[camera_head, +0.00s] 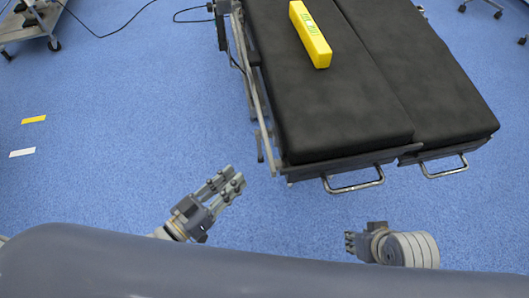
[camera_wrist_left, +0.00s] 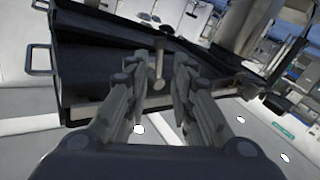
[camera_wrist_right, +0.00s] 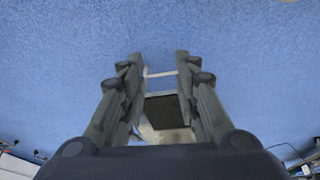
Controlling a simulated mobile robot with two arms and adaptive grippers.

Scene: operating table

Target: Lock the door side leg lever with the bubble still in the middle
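The operating table has two black leg pads, a left one (camera_head: 330,110) and a right one (camera_head: 425,85). A yellow spirit level (camera_head: 318,45) lies on the left pad; its bubble is too small to make out. A lever with a round end (camera_wrist_left: 158,68) shows between the fingers in the left wrist view. My left gripper (camera_head: 231,181) is open and empty, left of and nearer than the left pad. My right gripper (camera_head: 350,242) is open and empty, below the table's front end.
Metal handles (camera_head: 355,184) (camera_head: 446,171) stick out from the front ends of the pads. A side rail (camera_head: 255,85) runs along the left pad. A wheeled cart (camera_head: 38,22) stands at the far left with cables on the floor.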

